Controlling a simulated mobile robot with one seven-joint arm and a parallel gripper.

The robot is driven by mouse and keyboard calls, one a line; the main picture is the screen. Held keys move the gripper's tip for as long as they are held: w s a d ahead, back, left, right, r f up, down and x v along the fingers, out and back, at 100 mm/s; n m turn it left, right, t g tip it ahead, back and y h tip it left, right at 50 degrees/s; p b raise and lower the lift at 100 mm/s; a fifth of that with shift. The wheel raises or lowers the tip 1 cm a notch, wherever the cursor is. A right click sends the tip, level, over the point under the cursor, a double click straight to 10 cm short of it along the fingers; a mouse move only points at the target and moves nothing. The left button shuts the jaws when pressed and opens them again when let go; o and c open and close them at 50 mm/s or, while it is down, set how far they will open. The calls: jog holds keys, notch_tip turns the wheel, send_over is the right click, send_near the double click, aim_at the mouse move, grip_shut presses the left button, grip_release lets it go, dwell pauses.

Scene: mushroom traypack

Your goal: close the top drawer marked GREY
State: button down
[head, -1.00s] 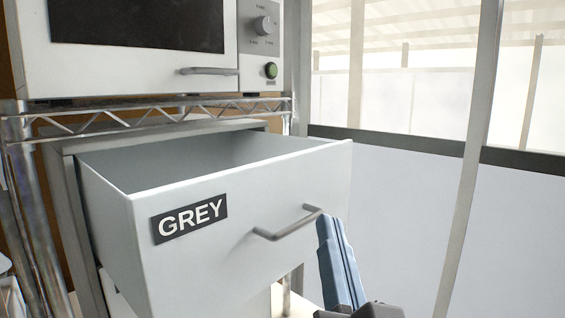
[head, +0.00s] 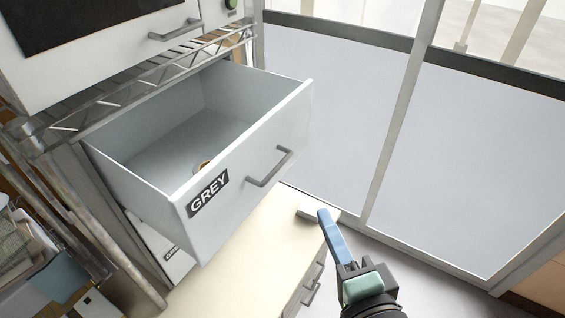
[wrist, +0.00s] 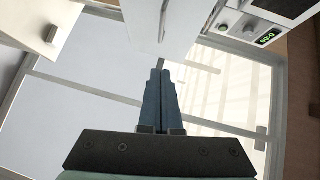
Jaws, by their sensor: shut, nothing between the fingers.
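The white top drawer marked GREY (head: 245,180) is pulled well out in the head view, with its black label (head: 208,193) on the front's left part. Its grey bar handle (head: 270,167) is on the right half of the front. A small round item (head: 203,166) lies inside, partly hidden by the front. My gripper (head: 322,213) is shut and empty, with blue fingers, to the lower right of the handle and apart from it in the picture. In the wrist view, the shut fingers (wrist: 160,72) point towards a white panel, likely the drawer front (wrist: 180,25).
A white oven-like appliance (head: 110,40) stands on a wire shelf (head: 140,80) above the drawer. A cream-topped unit with handles (head: 250,275) stands below it. Glass-and-panel walls (head: 330,120) rise to the right. Clutter (head: 30,250) lies at the lower left.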

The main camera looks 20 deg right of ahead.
jog(key=p, duration=0.3)
send_near(283, 164)
jog(key=w+d, duration=0.2)
jog(key=d, duration=0.1)
jog(key=w+p, duration=0.1)
jog(key=w+a, duration=0.1)
jog(key=shift+w+a+f+p, duration=0.2)
jog(key=shift+w+a+p, duration=0.15)
jog(key=shift+w+p, duration=0.05)
jog(key=shift+w+a+f, duration=0.25)
jog(key=shift+w+a, duration=0.05)
jog(key=shift+w, duration=0.1)
